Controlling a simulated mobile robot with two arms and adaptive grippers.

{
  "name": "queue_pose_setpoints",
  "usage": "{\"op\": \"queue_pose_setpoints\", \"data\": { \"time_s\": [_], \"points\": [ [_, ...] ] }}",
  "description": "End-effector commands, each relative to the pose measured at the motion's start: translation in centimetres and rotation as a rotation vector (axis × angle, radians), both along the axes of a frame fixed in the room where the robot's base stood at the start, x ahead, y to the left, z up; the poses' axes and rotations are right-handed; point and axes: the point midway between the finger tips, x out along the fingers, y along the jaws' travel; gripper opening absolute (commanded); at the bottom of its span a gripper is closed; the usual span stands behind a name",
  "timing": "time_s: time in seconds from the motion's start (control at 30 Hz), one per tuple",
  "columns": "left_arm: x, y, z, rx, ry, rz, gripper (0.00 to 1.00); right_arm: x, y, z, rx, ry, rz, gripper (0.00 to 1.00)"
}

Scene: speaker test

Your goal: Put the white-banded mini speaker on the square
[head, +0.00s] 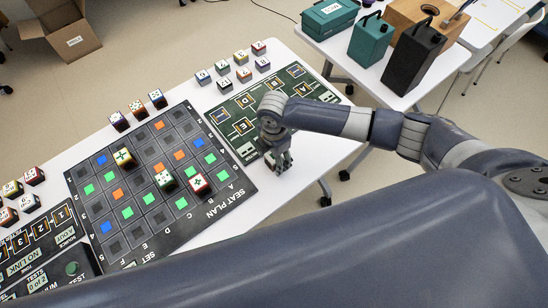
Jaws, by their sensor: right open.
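Several small cube speakers with differently coloured bands stand on the white table. I cannot tell which cube has a white band. The board has blue, green and orange squares among dark cells; which one the task means is unclear. My right gripper (280,163) is open and empty, right of the board. My left gripper is out of view.
A dark green board with orange outlines (215,116) lies behind my right gripper. A dark panel (30,262) lies at lower left. A second table holds a teal case (371,40) and a black case (412,60). White table surface (300,172) is bare around my gripper.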

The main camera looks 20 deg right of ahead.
Motion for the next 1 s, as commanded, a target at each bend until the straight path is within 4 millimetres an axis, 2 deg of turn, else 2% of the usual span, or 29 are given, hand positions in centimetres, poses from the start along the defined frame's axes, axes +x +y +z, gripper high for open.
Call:
{"op": "queue_pose_setpoints", "data": {
  "time_s": [0.03, 0.2, 0.27, 0.33, 0.37, 0.67, 0.87, 0.97, 1.0],
  "points": [
    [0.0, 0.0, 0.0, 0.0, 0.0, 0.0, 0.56, 0.0, 0.0, 0.0, 0.0, 0.0, 0.0, 0.6],
    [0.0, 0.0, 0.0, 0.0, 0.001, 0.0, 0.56, 0.0, 0.0, 0.0, 0.0, 0.0, 0.0, 0.21],
    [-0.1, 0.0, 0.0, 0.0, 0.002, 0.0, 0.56, 0.0, 0.0, 0.0, 0.0, 0.0, 0.0, 0.1],
    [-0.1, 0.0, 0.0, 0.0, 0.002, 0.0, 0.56, 0.0, 0.0, 0.0, 0.0, 0.0, 0.0, 0.1],
    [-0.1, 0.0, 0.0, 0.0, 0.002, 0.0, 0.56, 0.0, 0.0, 0.0, 0.0, 0.0, 0.0, 0.06],
    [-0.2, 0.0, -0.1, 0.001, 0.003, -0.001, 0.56, 0.0, 0.0, 0.3, 0.0, -0.001, 0.0, 0.06],
    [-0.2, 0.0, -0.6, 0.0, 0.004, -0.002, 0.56, 0.1, 0.0, 1.9, 0.001, -0.003, 0.0, 0.06],
    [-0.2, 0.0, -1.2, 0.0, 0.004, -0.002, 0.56, 0.2, 0.0, 3.6, 0.003, -0.004, 0.001, 0.06],
    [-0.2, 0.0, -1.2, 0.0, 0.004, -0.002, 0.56, -1.0, 0.0, 3.5, 0.0, 0.003, 0.003, 0.06]
  ]
}}
